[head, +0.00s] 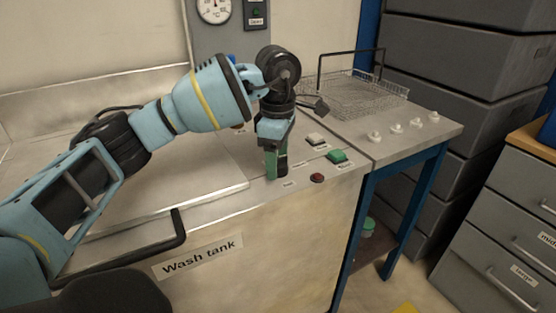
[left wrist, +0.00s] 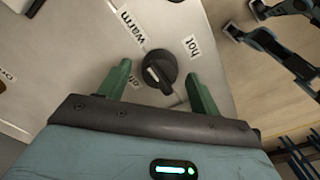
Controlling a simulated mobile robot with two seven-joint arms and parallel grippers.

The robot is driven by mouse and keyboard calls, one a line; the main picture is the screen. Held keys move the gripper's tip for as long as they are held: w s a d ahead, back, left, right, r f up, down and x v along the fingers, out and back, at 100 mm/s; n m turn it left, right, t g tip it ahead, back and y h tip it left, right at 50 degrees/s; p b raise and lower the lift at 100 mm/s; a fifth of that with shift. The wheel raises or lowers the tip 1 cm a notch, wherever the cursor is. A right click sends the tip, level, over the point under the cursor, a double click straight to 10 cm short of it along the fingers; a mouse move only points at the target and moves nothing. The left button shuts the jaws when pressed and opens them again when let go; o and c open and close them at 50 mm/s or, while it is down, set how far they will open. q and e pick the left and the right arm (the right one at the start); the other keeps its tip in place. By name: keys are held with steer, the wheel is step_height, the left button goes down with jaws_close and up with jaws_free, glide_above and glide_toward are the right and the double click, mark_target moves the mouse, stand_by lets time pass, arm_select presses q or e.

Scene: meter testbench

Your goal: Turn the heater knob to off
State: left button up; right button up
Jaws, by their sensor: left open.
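The heater knob (left wrist: 160,71) is round and black, with a pale mark on the left part of its face in the left wrist view. Labels around it read "warm" (left wrist: 132,27), "hot" (left wrist: 192,46) and "off" (left wrist: 133,82). I cannot tell for sure which label the mark lines up with. My left gripper (left wrist: 157,70) is open, with one green finger on either side of the knob; contact is not clear. In the head view my left gripper (head: 276,176) points down at the panel of the wash tank (head: 260,245) and hides the knob. My right gripper is not in view.
A green button (head: 337,156), a red button (head: 317,178) and a pale button (head: 316,139) sit just right of my gripper. A wire basket (head: 360,95) stands behind on the side table. Grey drawers (head: 500,205) stand at right.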

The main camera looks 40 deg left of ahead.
arm_select(q)
steer(key=shift+f, duration=0.3)
